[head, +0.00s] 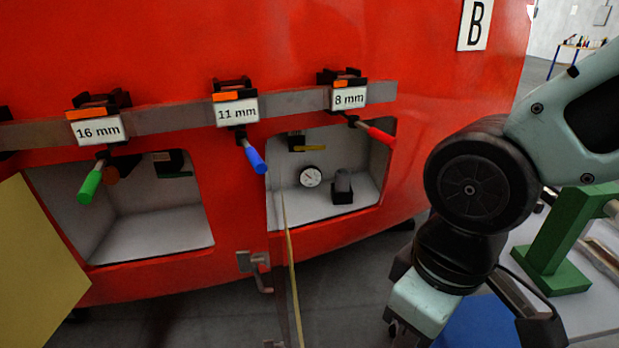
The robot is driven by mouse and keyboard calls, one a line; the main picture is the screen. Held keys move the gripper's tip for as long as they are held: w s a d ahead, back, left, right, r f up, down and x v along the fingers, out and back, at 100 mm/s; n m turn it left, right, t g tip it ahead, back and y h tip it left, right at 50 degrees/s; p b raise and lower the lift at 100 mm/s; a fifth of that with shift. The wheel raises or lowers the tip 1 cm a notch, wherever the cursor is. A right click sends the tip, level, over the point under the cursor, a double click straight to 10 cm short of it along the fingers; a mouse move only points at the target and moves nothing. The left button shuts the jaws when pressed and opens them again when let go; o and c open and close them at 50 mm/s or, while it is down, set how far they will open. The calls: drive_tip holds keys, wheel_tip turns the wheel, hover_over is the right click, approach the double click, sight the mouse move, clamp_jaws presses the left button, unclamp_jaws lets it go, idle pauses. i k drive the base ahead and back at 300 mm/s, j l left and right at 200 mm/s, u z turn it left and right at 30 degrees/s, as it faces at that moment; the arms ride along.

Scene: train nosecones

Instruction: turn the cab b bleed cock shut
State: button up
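The red nosecone (310,45) carries a white plate marked B (475,23) at its upper right. In its right open compartment, a small valve with a yellow handle (308,148) sits under the top edge, its handle roughly level. A round gauge (311,177) and a dark fitting (342,187) sit below it. The left open compartment holds a dark fitting with a green handle (175,174). No label tells which one is the bleed cock. My arm is at the right, outside the compartments; my gripper cannot be made out.
Tools with green (89,187), blue (252,155) and red (380,135) handles hang on a grey rail (180,119), partly before the openings. An open door (290,265) stands edge-on below the right compartment. A yellowish panel (35,265) is at left. A green stand (562,240) is on a table at right.

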sight(164, 172)
drive_tip(key=i+j+u, duration=0.15)
drive_tip(key=j+u, duration=0.25)
drive_tip(key=i+j+u, duration=0.2)
drive_tip(key=u, duration=0.15)
drive_tip(key=i+j+u, duration=0.25)
drive_tip(key=u, duration=0.15)
drive_tip(key=j, duration=0.15)
